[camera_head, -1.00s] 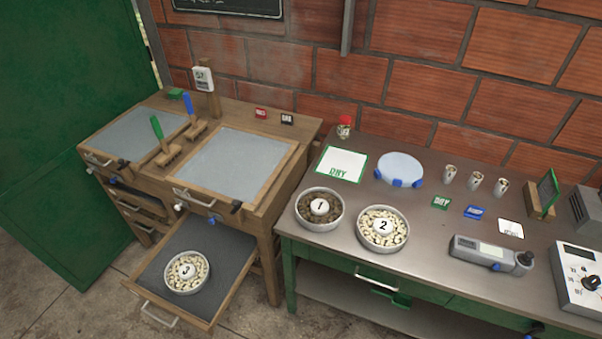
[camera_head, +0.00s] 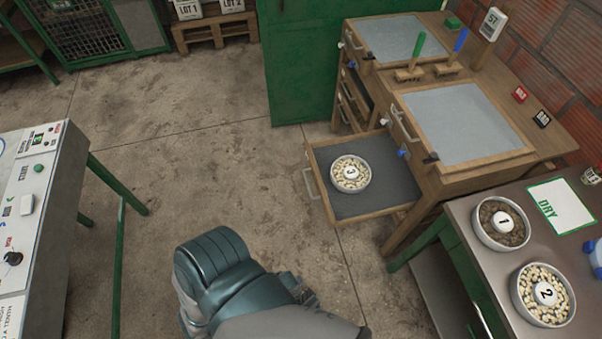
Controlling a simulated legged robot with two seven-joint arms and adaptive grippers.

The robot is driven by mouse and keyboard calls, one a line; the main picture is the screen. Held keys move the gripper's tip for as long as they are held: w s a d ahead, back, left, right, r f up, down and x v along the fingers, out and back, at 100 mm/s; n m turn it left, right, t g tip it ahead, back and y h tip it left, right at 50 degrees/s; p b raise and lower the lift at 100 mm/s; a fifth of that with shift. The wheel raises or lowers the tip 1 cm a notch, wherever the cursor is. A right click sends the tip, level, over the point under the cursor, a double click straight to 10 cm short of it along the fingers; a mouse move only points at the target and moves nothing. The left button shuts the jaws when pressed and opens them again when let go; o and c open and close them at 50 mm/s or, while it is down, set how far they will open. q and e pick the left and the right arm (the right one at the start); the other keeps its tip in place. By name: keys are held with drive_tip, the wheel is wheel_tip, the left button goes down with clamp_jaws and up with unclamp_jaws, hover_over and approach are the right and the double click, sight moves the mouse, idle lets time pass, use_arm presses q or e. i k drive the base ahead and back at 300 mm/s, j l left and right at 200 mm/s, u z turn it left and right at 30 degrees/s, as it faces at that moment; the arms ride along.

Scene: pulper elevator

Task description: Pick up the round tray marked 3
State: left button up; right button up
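The round tray marked 3 (camera_head: 350,174) is a metal bowl-like tray of pale beans with a white round label. It sits on the dark lining of the pulled-out drawer (camera_head: 316,190) of the wooden bench, at the middle of the head view. A teal and grey part of my arm shows at the bottom centre, apart from the tray and the drawer. I make out no gripper fingers there. Neither gripper shows clearly, and nothing touches the tray.
Tray 1 (camera_head: 501,223), with brown beans, and tray 2 (camera_head: 542,295), with pale beans, stand on the metal table (camera_head: 468,212) at right. A control panel (camera_head: 38,200) stands at left. The green door (camera_head: 312,60) is behind. The floor between the panel and drawer is clear.

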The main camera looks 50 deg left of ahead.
sight(350, 174)
drive_tip(key=u, duration=1.3)
